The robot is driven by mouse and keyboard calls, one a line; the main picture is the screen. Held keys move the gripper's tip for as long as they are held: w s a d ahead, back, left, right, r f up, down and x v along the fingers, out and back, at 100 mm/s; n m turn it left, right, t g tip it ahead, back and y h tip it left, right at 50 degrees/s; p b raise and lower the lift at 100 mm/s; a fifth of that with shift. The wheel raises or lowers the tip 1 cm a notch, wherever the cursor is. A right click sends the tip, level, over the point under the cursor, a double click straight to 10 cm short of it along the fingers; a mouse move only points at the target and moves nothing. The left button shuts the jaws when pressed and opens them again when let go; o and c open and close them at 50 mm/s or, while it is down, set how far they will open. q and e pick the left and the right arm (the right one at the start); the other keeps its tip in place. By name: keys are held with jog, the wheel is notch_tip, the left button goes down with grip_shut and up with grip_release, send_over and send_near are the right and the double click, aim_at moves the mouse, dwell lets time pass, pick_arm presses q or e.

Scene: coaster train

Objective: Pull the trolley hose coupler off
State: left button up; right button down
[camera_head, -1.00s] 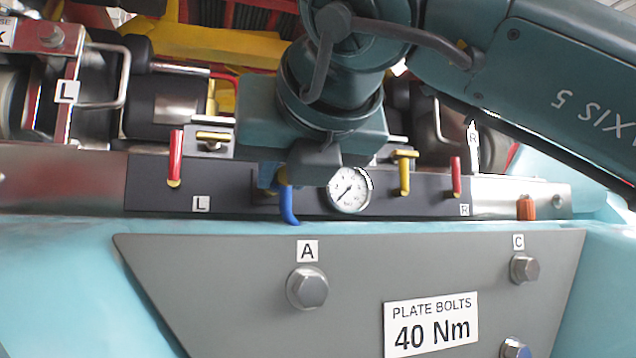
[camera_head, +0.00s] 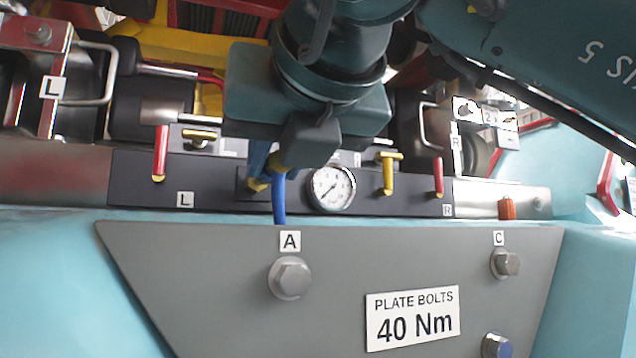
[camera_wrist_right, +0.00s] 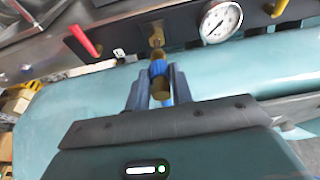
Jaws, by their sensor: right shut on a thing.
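The hose coupler (camera_wrist_right: 158,70), brass with a blue ring, is between the fingers of my right gripper (camera_wrist_right: 156,88) in the wrist view. My right gripper (camera_head: 268,165) is shut on it in front of the dark panel in the head view. A blue hose (camera_head: 279,200) hangs below the fingers. The brass fitting (camera_wrist_right: 157,38) on the panel is just beyond the coupler's end; I cannot tell whether they touch. In the head view, some brass (camera_head: 257,185) shows near the panel, and my gripper hides most of the coupler. My left gripper is not in view.
A pressure gauge (camera_head: 332,188) sits close to the right of the hose. Red levers (camera_head: 160,153) and yellow handles (camera_head: 389,172) stick out of the panel. Below is a grey plate (camera_head: 200,270) with bolts. Free room lies in front of the panel.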

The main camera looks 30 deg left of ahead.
jog(key=shift+s+d+b, duration=0.8)
jog(key=shift+s+d, duration=0.1)
jog(key=shift+d, duration=0.15)
jog(key=shift+s+d, duration=0.1)
jog(key=shift+d, duration=0.05)
